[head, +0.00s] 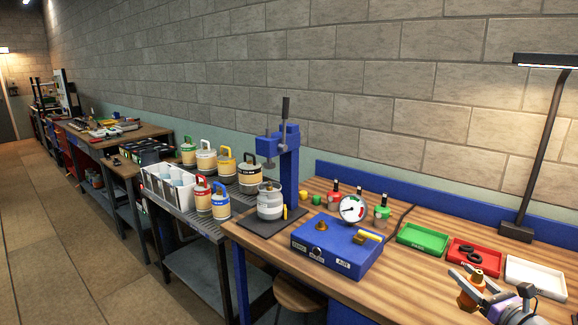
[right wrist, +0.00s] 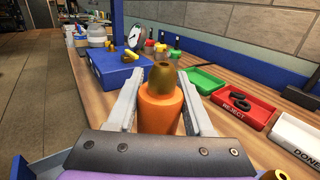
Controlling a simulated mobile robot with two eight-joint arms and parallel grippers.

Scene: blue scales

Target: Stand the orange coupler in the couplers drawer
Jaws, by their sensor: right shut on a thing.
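The orange coupler (head: 467,300) is a cylinder with a brass top, upright at the lower right of the head view, above the wooden bench. In the right wrist view the coupler (right wrist: 160,112) stands between the two grey fingers. My right gripper (head: 472,286) is shut on it; the gripper also shows in the right wrist view (right wrist: 160,100). I cannot make out a drawer marked for couplers in either view. My left gripper is not in view.
A green tray (head: 424,237), a red reject tray (head: 462,262) with black rings and a white tray (head: 535,277) line the bench's back. A blue box (head: 337,248) with a gauge, a blue press (head: 289,165) and a lamp (head: 516,232) stand nearby.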

